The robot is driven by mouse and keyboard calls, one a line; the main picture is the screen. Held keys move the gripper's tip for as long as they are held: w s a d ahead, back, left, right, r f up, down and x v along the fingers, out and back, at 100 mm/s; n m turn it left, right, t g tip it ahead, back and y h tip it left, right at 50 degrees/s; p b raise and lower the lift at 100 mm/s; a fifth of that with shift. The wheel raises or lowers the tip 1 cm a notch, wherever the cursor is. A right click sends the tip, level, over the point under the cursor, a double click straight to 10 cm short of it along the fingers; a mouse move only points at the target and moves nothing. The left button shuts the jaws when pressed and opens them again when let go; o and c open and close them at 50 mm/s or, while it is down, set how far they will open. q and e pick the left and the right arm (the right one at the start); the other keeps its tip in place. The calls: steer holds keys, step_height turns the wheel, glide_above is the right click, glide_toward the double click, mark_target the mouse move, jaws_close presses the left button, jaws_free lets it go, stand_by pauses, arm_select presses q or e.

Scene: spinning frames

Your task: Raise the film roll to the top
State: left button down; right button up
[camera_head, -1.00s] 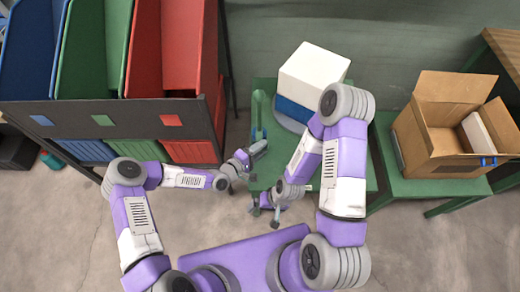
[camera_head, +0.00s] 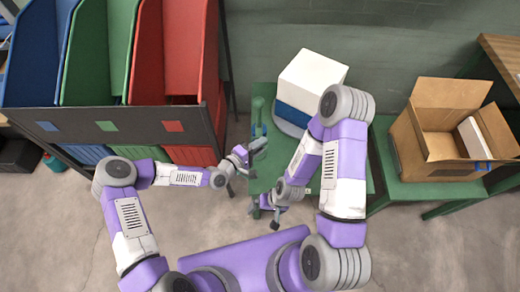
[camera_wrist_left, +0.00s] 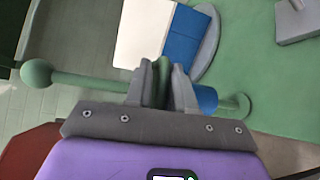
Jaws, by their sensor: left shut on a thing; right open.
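My left gripper (camera_wrist_left: 163,72) is shut on a green piece at the post, close to the roll. A white box (camera_head: 312,78) with a blue lower band (camera_head: 293,112) stands on a grey round plate. My right gripper (camera_head: 265,214) is open and empty at the table's front left.
The green table (camera_head: 352,178) holds the plate. A cardboard box (camera_head: 440,150) with a white item inside stands on a green stand (camera_head: 430,190) at the right. A rack (camera_head: 120,125) of blue, green and red bins is at the left. The front floor is clear.

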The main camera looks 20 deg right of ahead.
arm_select(q)
step_height(320, 180, up, 7)
steer(key=shift+f+p, duration=0.1)
steer(key=shift+p, duration=1)
steer(key=c, duration=1.2)
jaws_free()
steer(key=v, duration=0.7)
steer(key=shift+s+a+p, duration=0.25)
steer(key=shift+a+p, duration=0.05)
steer(key=shift+p, duration=0.15)
